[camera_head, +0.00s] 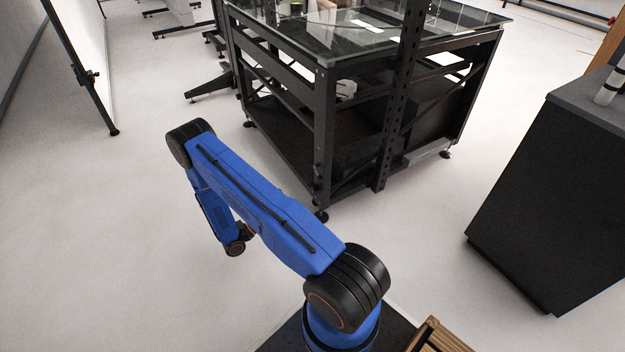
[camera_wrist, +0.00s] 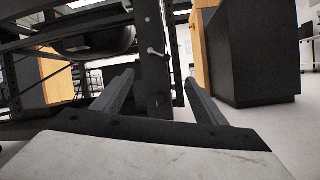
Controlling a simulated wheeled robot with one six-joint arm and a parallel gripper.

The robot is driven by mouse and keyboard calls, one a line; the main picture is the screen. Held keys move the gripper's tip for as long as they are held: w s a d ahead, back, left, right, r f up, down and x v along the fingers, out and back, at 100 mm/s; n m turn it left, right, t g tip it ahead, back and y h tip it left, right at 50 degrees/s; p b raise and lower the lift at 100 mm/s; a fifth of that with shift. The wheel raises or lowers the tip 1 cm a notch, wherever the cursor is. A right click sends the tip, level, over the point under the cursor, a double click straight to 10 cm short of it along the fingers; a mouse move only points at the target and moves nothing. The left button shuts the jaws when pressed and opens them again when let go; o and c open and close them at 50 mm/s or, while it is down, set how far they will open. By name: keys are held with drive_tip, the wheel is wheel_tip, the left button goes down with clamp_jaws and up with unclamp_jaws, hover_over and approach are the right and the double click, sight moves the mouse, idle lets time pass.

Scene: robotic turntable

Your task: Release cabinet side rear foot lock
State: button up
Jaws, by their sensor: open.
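The black metal frame table (camera_head: 325,130) with a glass top stands ahead in the head view. One of its feet (camera_head: 321,216) shows at the near corner and another foot (camera_head: 446,154) at the right corner, nearer the dark cabinet (camera_head: 550,190). Which one carries the lock cannot be told. In the wrist view my gripper (camera_wrist: 158,92) is open, its two dark fingers spread on either side of a black upright post (camera_wrist: 152,75). A small pale metal pin or lever (camera_wrist: 156,52) sticks out of the post above the fingertips. The post's contact with the fingers cannot be judged. The head view does not show my gripper.
The dark cabinet also shows in the wrist view (camera_wrist: 250,60), to the right of the post. A black dome-shaped part (camera_wrist: 95,42) hangs under the frame at upper left. A black stand (camera_head: 112,130) is at far left. Pale floor is open left of the table.

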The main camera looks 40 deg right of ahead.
drive_tip(key=x, duration=1.6)
drive_tip(key=shift+d+r, duration=0.15)
drive_tip(key=shift+d, duration=0.1)
drive_tip(key=shift+s, duration=0.1)
drive_tip(key=c, duration=0.9)
